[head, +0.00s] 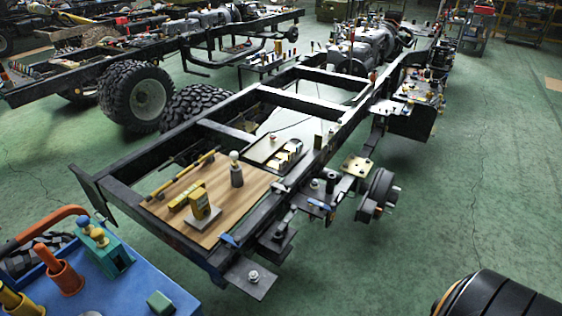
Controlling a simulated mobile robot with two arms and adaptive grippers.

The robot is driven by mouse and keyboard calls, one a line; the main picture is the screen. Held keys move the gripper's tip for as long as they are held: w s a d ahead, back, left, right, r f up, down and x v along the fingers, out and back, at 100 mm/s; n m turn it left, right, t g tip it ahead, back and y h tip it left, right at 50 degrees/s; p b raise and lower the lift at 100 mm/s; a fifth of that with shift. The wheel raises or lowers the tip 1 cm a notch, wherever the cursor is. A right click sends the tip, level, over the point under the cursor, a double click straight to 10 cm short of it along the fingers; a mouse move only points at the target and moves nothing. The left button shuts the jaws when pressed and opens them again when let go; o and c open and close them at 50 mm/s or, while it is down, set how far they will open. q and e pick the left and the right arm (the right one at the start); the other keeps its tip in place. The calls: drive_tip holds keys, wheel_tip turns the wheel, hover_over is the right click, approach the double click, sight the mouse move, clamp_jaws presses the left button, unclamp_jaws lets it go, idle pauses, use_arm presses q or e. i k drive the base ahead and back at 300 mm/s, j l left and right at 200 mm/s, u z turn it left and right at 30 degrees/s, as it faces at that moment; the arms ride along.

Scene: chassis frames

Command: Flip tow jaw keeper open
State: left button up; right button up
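I cannot pick out the tow jaw and its keeper for certain. A flat bracket (249,277) with a bolt sticks out of the frame's near corner. Neither of my grippers is in view.
Also on the board are a yellow bar (180,177) and a grey post with a pale knob (236,170). A blue cart (123,285) with coloured blocks and handles fills the near left. A wheel hub (377,196) hangs right of the frame. Green floor (470,190) is clear at right.

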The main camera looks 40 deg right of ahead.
sight(293, 207)
drive_tip(key=z, duration=1.15)
drive_tip(key=i+l+u, duration=0.1)
drive_tip(key=u, duration=0.3)
drive_tip(key=l+u, duration=0.1)
drive_tip(key=u, duration=0.35)
drive_tip(key=l+u, duration=0.2)
drive_tip(key=u, duration=0.2)
drive_tip(key=i+l+u, duration=0.1)
drive_tip(key=u, duration=0.3)
drive_tip(key=l+u, duration=0.15)
drive_tip(key=l, duration=0.3)
drive_tip(key=l+u, duration=0.1)
drive_tip(key=l, duration=0.4)
drive_tip(key=k+l+u, duration=0.15)
drive_tip(key=l, duration=0.3)
drive_tip(key=l+u, duration=0.15)
drive_tip(key=l, duration=0.3)
drive_tip(key=k+l+u, duration=0.1)
drive_tip(key=l, duration=0.35)
drive_tip(key=k+l+u, duration=0.15)
drive_tip(key=l, duration=0.25)
drive_tip(key=k+l, duration=0.1)
drive_tip(key=l, duration=0.35)
drive_tip(key=k, duration=0.05)
